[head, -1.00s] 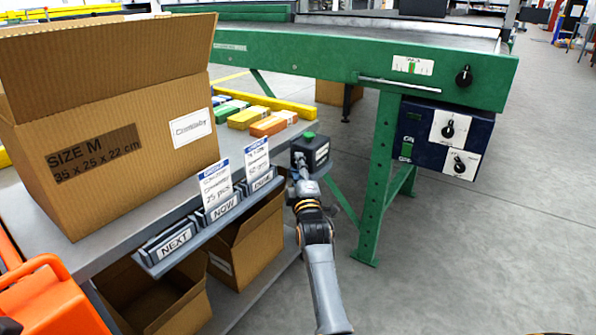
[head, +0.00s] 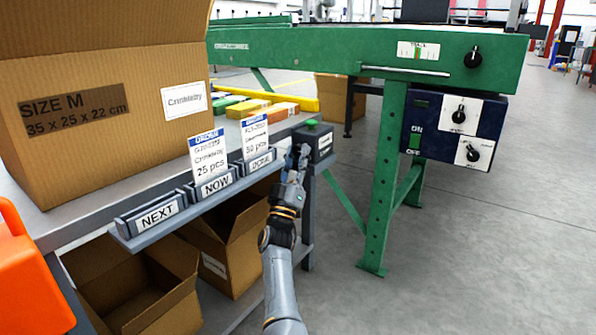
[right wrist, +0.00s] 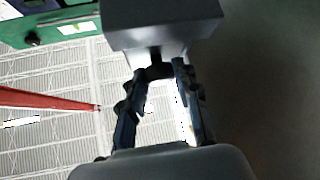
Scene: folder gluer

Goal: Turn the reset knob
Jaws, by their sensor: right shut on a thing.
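A small dark box (head: 322,142) with a green button (head: 311,124) on top stands at the right corner of the bench. My right gripper (head: 302,152) is at the front face of this box. In the right wrist view, the underside of the box (right wrist: 160,22) fills the top, and a short dark knob (right wrist: 156,56) sticks out of it. My right gripper (right wrist: 158,74) has its fingertips closed on the knob's end. The fingers hide much of the knob, so its angle cannot be told. My left gripper is not in view.
A green machine (head: 300,47) stands behind, with a black knob (head: 472,56) and a blue control box (head: 430,108) with two knobs. A large carton (head: 110,110) and label holders (head: 215,186) are left of my arm. Open floor lies to the right.

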